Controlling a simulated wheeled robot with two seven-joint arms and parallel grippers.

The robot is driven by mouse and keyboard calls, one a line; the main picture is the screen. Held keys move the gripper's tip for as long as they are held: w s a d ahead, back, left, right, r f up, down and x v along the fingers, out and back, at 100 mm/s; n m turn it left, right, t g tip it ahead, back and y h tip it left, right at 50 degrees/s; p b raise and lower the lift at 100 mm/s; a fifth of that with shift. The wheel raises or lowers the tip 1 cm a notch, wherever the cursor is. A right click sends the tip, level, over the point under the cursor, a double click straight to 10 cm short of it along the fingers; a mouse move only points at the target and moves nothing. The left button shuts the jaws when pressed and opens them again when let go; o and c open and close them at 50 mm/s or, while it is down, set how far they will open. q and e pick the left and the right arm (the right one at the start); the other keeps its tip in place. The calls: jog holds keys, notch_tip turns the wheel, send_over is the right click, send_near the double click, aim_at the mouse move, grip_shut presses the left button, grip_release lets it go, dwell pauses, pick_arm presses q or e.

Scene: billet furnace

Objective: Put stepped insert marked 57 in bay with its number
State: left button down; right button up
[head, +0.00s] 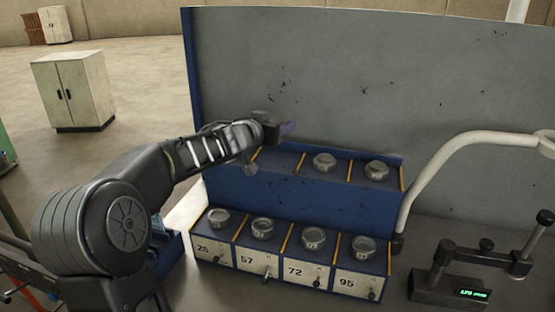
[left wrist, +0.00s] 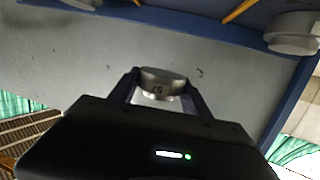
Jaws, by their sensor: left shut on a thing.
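My left gripper (head: 280,131) is at the end of the arm from the left, raised above the left part of the upper shelf. In the left wrist view its two fingers (left wrist: 162,92) are shut on a round metal stepped insert (left wrist: 163,80) marked 57. The insert is hard to make out in the head view. The bay labelled 57 (head: 247,261) is second from left in the lower row, between 26 and 72. My right gripper is not in view.
Bays 26 (head: 203,249), 72 (head: 295,271) and 95 (head: 347,283) also carry round metal pieces. The blue upper shelf (head: 265,192) holds two more at its right. A grey panel (head: 360,75) stands behind. A device with a green display (head: 471,293) stands at right.

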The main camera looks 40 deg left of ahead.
pick_arm(q)
notch_tip(320, 180, down, 5)
jog(key=b, duration=0.3)
jog(key=shift+w, duration=0.1)
notch_tip(320, 180, down, 4)
jog(key=b, duration=0.2)
jog(key=shift+b, duration=0.4)
jog(key=shift+r, duration=0.1)
jog(key=c, duration=1)
grip_release()
jog(key=shift+f, duration=0.35)
jog(key=o, duration=0.5)
jog(key=shift+r, duration=0.1)
